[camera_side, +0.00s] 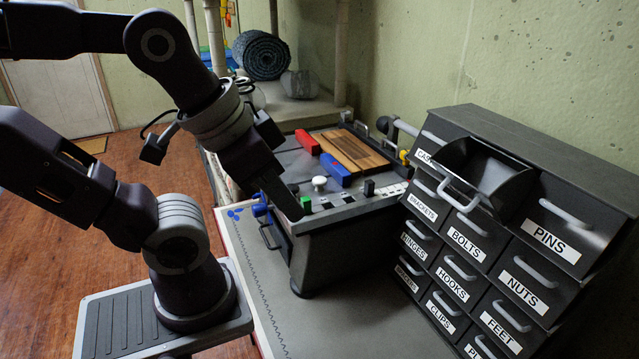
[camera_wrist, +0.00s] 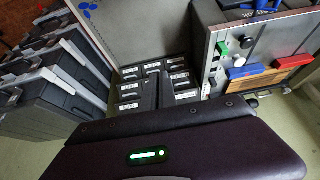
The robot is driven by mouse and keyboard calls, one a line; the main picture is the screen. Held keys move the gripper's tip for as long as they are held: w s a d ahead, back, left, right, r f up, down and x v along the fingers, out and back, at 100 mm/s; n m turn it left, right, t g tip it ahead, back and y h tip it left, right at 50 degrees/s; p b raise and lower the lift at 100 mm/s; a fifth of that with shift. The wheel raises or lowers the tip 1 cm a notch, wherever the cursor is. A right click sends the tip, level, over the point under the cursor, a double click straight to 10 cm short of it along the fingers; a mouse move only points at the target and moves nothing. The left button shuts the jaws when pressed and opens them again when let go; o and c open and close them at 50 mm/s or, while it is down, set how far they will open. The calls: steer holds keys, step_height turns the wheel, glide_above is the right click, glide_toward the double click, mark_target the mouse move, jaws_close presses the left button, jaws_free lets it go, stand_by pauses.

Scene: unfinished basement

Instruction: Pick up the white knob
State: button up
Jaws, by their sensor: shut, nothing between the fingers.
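The white knob (camera_side: 319,182) stands on the top of a grey bench unit (camera_side: 330,222), near its front edge, in the side view. It also shows as a small white spot in the wrist view (camera_wrist: 239,62), at the right. My gripper (camera_side: 294,212) points down and to the right, just left of the knob in the side view. It is shut with nothing in it and looks apart from the knob. How far it is from the unit in depth is hard to tell.
Beside the knob are a green piece (camera_side: 306,204), a black block (camera_side: 369,187), a blue block (camera_side: 335,170), a red block (camera_side: 307,142) and a wooden board (camera_side: 350,151). A labelled drawer cabinet (camera_side: 590,180) stands at the right, one drawer pulled open. The grey tabletop (camera_side: 350,310) in front is clear.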

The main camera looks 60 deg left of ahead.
steer(key=o, duration=1)
steer(key=m+g+y, duration=0.5)
steer(key=m+y, duration=0.5)
steer(key=m, duration=0.5)
glide_toward(321, 180)
steer(key=s, duration=0.1)
steer(key=s+f, duration=0.1)
steer(key=s, duration=0.3)
steer(key=shift+s+a+f, duration=0.25)
steer(key=shift+a, duration=0.1)
steer(key=w+m, duration=0.1)
steer(key=w+f+m+t+y, duration=0.1)
steer(key=w+m, duration=0.1)
steer(key=w+a+f+m+y, duration=0.1)
steer(key=w+m, duration=0.1)
steer(key=shift+w+a+t, duration=0.1)
steer(key=shift+t, duration=0.3)
steer(key=x, duration=0.7)
steer(key=shift+s+a+r, duration=0.1)
steer(key=shift+s, duration=0.1)
